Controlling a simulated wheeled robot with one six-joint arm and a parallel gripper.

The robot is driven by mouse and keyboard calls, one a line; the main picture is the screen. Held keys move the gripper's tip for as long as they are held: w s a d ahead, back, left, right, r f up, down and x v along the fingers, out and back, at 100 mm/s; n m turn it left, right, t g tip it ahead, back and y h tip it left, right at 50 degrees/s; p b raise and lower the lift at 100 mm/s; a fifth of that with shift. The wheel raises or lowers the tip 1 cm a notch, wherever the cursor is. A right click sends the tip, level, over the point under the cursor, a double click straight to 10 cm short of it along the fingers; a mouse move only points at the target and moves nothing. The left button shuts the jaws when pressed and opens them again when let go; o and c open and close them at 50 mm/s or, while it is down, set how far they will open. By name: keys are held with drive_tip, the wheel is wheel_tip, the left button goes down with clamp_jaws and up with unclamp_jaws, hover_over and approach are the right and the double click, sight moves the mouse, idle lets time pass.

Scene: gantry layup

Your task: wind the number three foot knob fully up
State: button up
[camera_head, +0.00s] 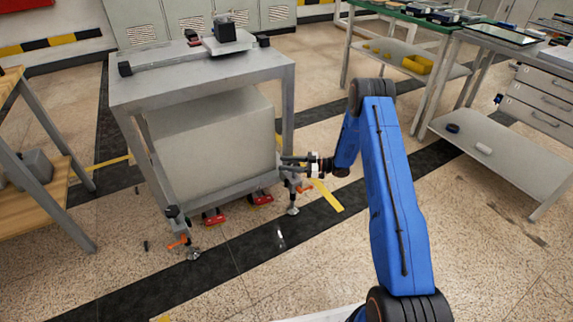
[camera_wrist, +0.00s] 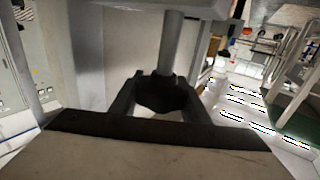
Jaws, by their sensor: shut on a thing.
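My gripper (camera_head: 290,161) reaches from the right to the front right leg of the grey gantry stand (camera_head: 203,92). In the wrist view, its two dark fingers (camera_wrist: 160,103) are shut on a black knob (camera_wrist: 165,92) from either side. A grey rod (camera_wrist: 172,45) rises above the knob. In the head view the gripper hides most of this knob. Below it are an orange lever and a foot pad (camera_head: 293,210) close to or on the floor. Another black knob (camera_head: 172,211) shows at the front left foot. I cannot read any foot numbers.
Red parts (camera_head: 212,217) sit under the stand's front edge. A wooden bench (camera_head: 40,210) stands at the left. A green-topped bench (camera_head: 400,15) and a grey workbench (camera_head: 505,155) stand at the right. The floor in front of the stand is mostly clear.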

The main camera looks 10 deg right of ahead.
drive_tip(key=o, duration=1)
drive_tip(key=shift+o, duration=0.2)
drive_tip(key=v, duration=1.7)
drive_tip(key=shift+d, duration=0.25)
drive_tip(key=shift+s, duration=0.15)
